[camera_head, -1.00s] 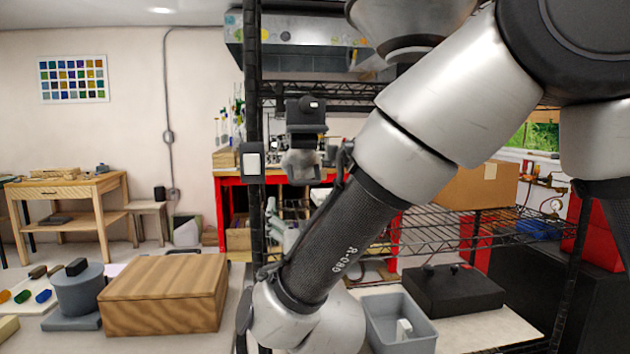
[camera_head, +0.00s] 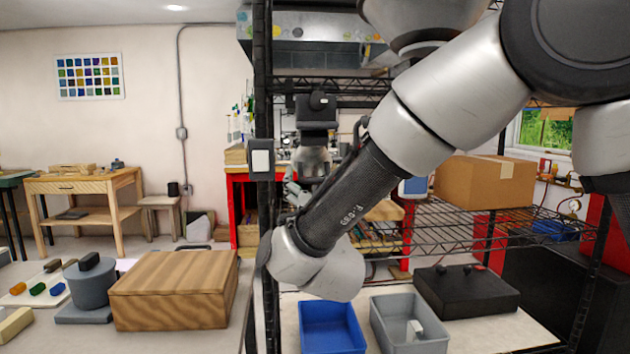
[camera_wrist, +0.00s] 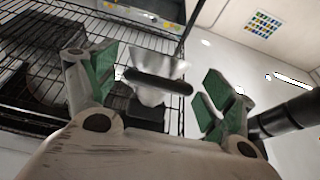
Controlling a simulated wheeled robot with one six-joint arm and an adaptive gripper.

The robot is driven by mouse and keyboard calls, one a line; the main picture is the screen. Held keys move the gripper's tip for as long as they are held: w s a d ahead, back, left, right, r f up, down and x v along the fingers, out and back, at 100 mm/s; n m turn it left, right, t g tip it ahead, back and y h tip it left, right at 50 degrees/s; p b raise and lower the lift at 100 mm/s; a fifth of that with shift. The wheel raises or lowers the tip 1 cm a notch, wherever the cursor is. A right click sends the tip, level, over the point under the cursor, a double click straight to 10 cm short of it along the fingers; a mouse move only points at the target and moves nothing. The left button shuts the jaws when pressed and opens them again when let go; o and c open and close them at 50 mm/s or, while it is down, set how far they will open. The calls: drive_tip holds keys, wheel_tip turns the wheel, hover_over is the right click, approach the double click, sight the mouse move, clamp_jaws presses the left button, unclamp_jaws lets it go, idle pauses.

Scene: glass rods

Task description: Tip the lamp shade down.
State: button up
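The lamp shade (camera_wrist: 150,92) is a pale, flared shape in the wrist view, with a dark bar (camera_wrist: 158,82) across it. In the head view, what looks like the shade (camera_head: 313,160) is grey and hangs below a black housing (camera_head: 317,109) near the black rack post. My gripper (camera_wrist: 160,84) is open, its green-padded fingers on either side of the shade and bar in the picture. I see no clear contact, and the depth between them is hard to judge. My arm hides most of the gripper in the head view.
Wire shelves (camera_head: 450,228) stand behind and beside the lamp. A blue bin (camera_head: 331,327), a grey bin (camera_head: 409,325) and a black box (camera_head: 466,290) stand at the lower right. A wooden box (camera_head: 175,290) is at the lower left. A cardboard box (camera_head: 485,181) sits on the rack.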

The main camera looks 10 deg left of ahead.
drive_tip(key=c, duration=1.1)
drive_tip(key=s+g, duration=0.1)
drive_tip(key=s+r+g+h, duration=0.1)
drive_tip(key=s+d+g, duration=0.1)
drive_tip(key=s+g, duration=0.1)
drive_tip(key=shift+r, duration=0.25)
drive_tip(key=shift+c, duration=0.2)
drive_tip(key=shift+s+d+r, duration=0.35)
drive_tip(key=shift+s+r, duration=0.45)
drive_tip(key=shift+r, duration=0.05)
drive_tip(key=shift+c, duration=0.2)
drive_tip(key=shift+s+d+r, duration=0.1)
drive_tip(key=shift+s+r, duration=0.15)
drive_tip(key=shift+r, duration=0.15)
drive_tip(key=shift+c, duration=0.3)
drive_tip(key=shift+r, duration=0.15)
drive_tip(key=o, duration=1.5)
